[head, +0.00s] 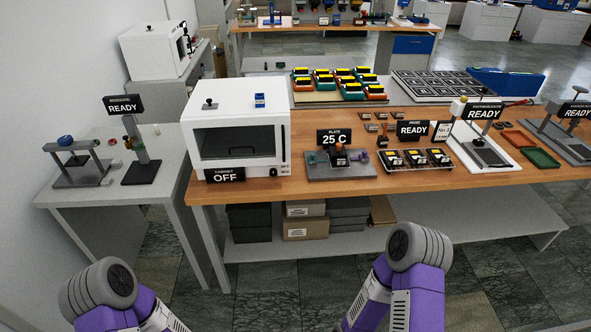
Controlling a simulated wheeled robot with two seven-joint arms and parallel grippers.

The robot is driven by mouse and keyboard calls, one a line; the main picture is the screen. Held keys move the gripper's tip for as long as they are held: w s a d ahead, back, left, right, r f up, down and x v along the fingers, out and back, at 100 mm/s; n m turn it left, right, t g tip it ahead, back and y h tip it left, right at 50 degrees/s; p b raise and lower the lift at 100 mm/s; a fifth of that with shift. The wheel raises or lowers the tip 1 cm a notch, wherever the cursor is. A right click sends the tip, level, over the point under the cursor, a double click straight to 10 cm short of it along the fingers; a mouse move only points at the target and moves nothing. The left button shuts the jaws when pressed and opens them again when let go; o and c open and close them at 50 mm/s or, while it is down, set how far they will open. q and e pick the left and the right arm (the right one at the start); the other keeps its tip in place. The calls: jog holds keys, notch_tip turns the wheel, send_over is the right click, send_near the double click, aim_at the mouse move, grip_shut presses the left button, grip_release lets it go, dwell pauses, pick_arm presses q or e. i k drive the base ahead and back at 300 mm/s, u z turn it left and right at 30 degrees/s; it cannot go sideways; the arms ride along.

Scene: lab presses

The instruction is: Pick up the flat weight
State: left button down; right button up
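I cannot single out the flat weight for certain. Several small flat brownish pieces (371,127) lie on the wooden bench (235,190) behind the sign reading "25 C", too small to identify. The plate unit (318,168) below that sign holds a dark press-like part (340,157) and small purple and green pieces. Only purple and grey links of my two arms show at the bottom edge, in front of the bench. Neither gripper is in view.
A white cabinet (238,130) marked "OFF" stands at the bench's left end. A rack of yellow-topped blocks (415,158), a "READY" press (487,152) and red and green trays (541,158) lie to the right. A grey side table (95,187) carries other devices.

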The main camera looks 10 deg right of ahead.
aim_at(338, 151)
jog(key=u, duration=0.4)
jog(key=k, duration=0.25)
jog(key=z, duration=1.1)
jog(key=i, duration=1.5)
jog(key=u, duration=0.9)
